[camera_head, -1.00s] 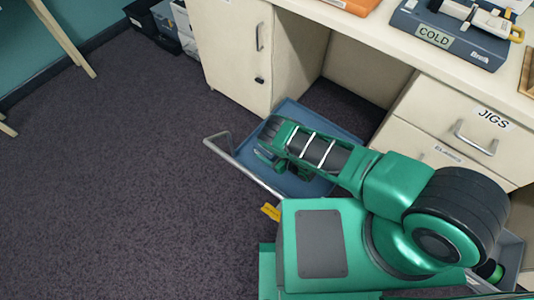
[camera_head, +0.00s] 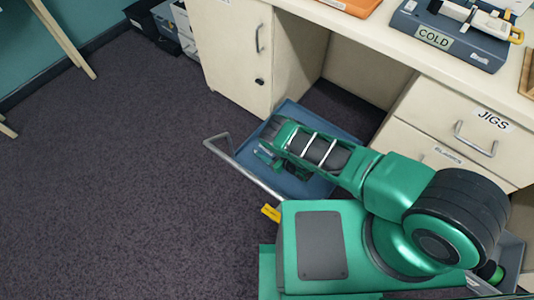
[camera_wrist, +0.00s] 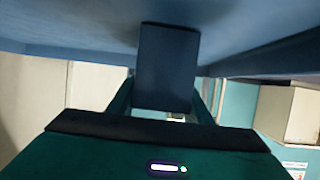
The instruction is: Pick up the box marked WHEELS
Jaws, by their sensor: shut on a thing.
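In the wrist view, my gripper (camera_wrist: 165,104) is shut on a dark blue box-shaped thing (camera_wrist: 167,62), with a green finger on each side. No marking shows on its visible face, so I cannot read whether it says WHEELS. A broad blue surface (camera_wrist: 75,22) lies close beyond it; I cannot tell whether the two touch. In the head view, my green arm reaches over a blue flatbed (camera_head: 312,185) with a grey handle. There my arm hides the held thing and the fingertips.
A cream desk stands behind, with a cupboard door (camera_head: 228,50), a drawer marked JIGS (camera_head: 440,112) and open knee space. A case marked COLD (camera_head: 470,50) and an orange item (camera_head: 352,5) sit on top. Dark bins (camera_head: 150,22) stand at the back left. The carpet (camera_head: 110,190) at left is clear.

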